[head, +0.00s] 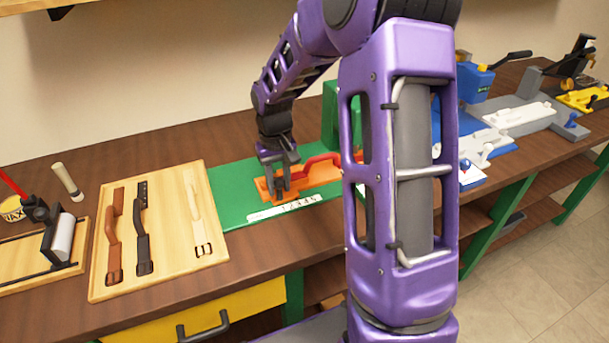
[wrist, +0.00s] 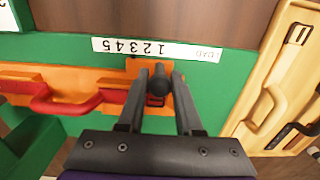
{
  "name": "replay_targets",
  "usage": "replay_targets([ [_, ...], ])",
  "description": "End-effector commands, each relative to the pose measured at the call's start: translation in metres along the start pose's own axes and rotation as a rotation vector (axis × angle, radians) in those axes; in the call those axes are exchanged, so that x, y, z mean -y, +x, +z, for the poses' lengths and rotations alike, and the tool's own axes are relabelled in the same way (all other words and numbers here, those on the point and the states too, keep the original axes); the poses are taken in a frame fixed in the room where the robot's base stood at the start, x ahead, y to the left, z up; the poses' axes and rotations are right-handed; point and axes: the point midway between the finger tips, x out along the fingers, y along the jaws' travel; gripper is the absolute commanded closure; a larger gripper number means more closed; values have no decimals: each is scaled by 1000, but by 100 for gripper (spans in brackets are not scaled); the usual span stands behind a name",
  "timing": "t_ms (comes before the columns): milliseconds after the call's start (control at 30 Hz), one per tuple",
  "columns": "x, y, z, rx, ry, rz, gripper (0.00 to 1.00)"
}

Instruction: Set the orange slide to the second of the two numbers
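The orange slide (head: 322,176) lies on a green base on the bench, behind a white strip (head: 285,208) marked with numbers 1 to 5. In the wrist view the slide (wrist: 83,78) carries a dark upright knob (wrist: 160,79) near its right end. The strip (wrist: 150,48) appears upside down there, with a word like LOAD at its right end. My gripper (head: 281,187) is down at the slide's left part. In the wrist view its fingers (wrist: 160,84) stand on both sides of the knob. I cannot tell whether they press on it.
A red handle (head: 318,160) lies on the slide. A green block (head: 330,112) rises behind it. A wooden board (head: 160,262) with straps is left of the green base (head: 228,180). Blue and grey fixtures stand further right. My arm hides part of the bench.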

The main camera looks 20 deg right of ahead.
Motion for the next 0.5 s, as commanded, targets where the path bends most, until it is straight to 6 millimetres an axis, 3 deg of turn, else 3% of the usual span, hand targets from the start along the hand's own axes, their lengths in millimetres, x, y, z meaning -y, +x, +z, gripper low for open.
replay_targets([
  [33, 0, 0, 0, 1, -1, 0, 55],
  [133, 0, 0, 0, 1, -1, 0, 40],
  [500, 0, -4, 0, 0, 0, 0, 40],
])
